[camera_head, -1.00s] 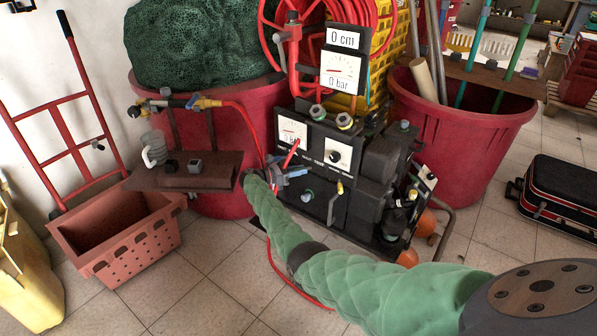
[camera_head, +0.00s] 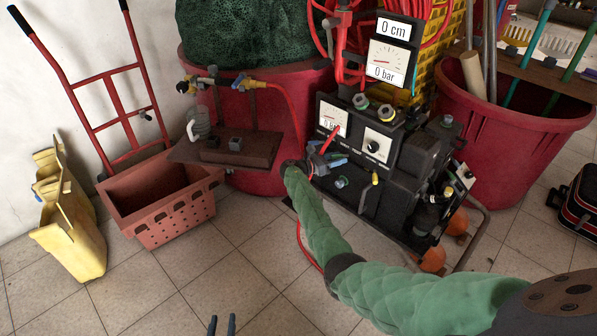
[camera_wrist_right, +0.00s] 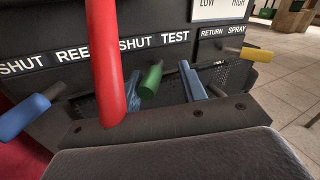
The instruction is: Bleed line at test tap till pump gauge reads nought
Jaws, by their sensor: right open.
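The black pump unit (camera_head: 395,150) stands on the floor. Its gauge (camera_head: 333,119) is partly hidden by a red lever; a larger dial above it (camera_head: 388,62) reads 0 bar. In the right wrist view a green tap handle (camera_wrist_right: 151,78) sits below the SHUT and TEST labels. My right gripper (camera_wrist_right: 162,86) is open, with its blue fingers on either side of the green handle; contact cannot be told. It shows small against the pump's front in the head view (camera_head: 318,163). My left gripper (camera_head: 222,325) is at the bottom edge, its fingertips apart and empty.
In the right wrist view a red lever (camera_wrist_right: 104,60) stands close in front, with a blue handle (camera_wrist_right: 28,117) left and a yellow one (camera_wrist_right: 250,53) right. A brown shelf with fittings (camera_head: 245,152), a terracotta crate (camera_head: 175,220) and yellow container (camera_head: 75,240) stand left. The front floor is clear.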

